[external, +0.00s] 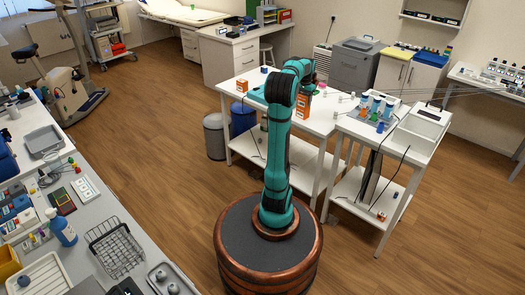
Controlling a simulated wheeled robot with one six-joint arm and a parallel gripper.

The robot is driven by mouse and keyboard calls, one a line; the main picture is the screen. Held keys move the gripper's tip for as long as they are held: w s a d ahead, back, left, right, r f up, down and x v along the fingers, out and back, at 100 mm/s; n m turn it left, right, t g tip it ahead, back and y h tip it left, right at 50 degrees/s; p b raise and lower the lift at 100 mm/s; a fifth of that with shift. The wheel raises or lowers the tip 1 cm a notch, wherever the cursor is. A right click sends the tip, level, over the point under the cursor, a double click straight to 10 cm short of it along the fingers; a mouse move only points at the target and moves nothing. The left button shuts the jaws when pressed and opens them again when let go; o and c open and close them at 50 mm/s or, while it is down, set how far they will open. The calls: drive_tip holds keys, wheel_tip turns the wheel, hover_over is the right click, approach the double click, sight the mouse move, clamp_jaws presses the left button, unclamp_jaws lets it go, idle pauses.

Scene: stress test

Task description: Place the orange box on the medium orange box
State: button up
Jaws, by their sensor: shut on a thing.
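One orange box (242,86) with a pale label stands at the left end of the white table. Another orange box (302,107) shows just right of my arm, directly below my wrist. My gripper (307,88) is over this right-hand box, low above the table, and is shut on an orange box. The fingers are small and partly hidden by my arm, so the exact grip is unclear. I cannot tell whether the right-hand box touches the table, or which box is the medium one.
The white table (333,123) has small cups and a blue item around my arm. A side table (408,146) at the right holds coloured bottles and a white tray, with cables hanging over it. A cluttered counter (103,221) runs along the left.

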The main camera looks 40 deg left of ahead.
sight(305, 95)
drive_tip(key=o, duration=1)
wheel_tip(305, 95, up, 12)
drive_tip(key=shift+r, duration=0.2)
drive_tip(key=shift+d, duration=0.1)
drive_tip(key=shift+s+d+r+t, duration=1.25)
drive_tip(key=shift+s+d+t, duration=1.7)
drive_tip(key=shift+d, duration=0.6)
drive_tip(key=shift+s+d+r+t, duration=1.3)
drive_tip(key=shift+s+d+t, duration=1.65)
drive_tip(key=shift+d, duration=0.6)
drive_tip(key=shift+s+d+r+t, duration=1.25)
drive_tip(key=shift+s+d+t, duration=1.7)
drive_tip(key=shift+d, duration=0.6)
drive_tip(key=shift+s, duration=0.1)
